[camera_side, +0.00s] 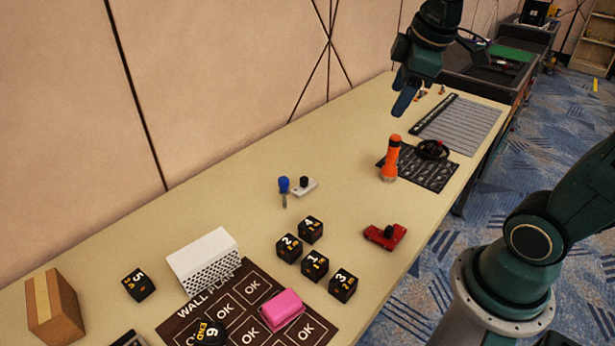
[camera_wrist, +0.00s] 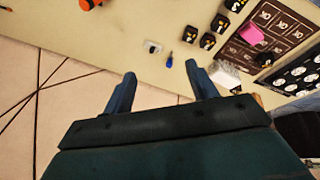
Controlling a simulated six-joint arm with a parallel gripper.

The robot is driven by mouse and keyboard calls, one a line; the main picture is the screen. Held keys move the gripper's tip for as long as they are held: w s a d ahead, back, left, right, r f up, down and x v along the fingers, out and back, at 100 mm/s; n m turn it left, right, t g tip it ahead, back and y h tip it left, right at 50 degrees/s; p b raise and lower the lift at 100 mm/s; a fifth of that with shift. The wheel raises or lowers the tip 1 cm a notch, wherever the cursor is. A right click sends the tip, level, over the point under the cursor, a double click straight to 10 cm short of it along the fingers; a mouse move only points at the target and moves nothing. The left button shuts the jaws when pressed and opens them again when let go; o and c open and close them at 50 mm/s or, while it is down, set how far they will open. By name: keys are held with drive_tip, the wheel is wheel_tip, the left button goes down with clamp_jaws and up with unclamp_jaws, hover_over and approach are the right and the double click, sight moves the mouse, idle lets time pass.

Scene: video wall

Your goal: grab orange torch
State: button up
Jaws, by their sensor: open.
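The orange torch (camera_side: 391,158) stands upright on the table, at the edge of a dark printed mat, in the side view. My gripper (camera_side: 402,104) is above the table, a little above and beyond the torch in the side view. Its two fingers also show in the wrist view (camera_wrist: 157,88), spread apart with nothing between them.
A black round object (camera_side: 432,149) lies right of the torch on the dark mat (camera_side: 436,175). A red device (camera_side: 386,237), a blue-handled screwdriver (camera_side: 284,188) and several black cubes (camera_side: 315,266) lie nearer the camera. The wall (camera_side: 220,80) runs along the table's far side.

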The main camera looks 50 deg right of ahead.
drive_tip(key=w+d+f+n+g, duration=0.1)
drive_tip(key=w+d+f+n, duration=0.25)
drive_tip(key=d, duration=0.25)
drive_tip(key=w+d+f+n+g, duration=0.1)
drive_tip(key=w+d+f+n, duration=0.1)
drive_tip(key=w+d, duration=0.35)
drive_tip(key=n+g, duration=0.2)
drive_tip(key=n, duration=0.4)
hover_over(394, 146)
drive_tip(key=f, duration=1)
drive_tip(key=shift+w+d+f, duration=0.15)
drive_tip(key=shift+w+f, duration=0.15)
drive_tip(key=shift+w, duration=0.1)
drive_tip(key=shift+f, duration=0.1)
drive_tip(key=shift+d+f, duration=0.25)
drive_tip(key=shift+f, duration=1.85)
drive_tip(key=shift+d+f, duration=0.2)
drive_tip(key=shift+f, duration=1.9)
drive_tip(key=shift+s+d+f, duration=0.1)
drive_tip(key=shift+d+f, duration=0.1)
drive_tip(key=shift+f, duration=1.1)
drive_tip(key=shift+d+f, duration=0.15)
drive_tip(key=shift+f, duration=1.1)
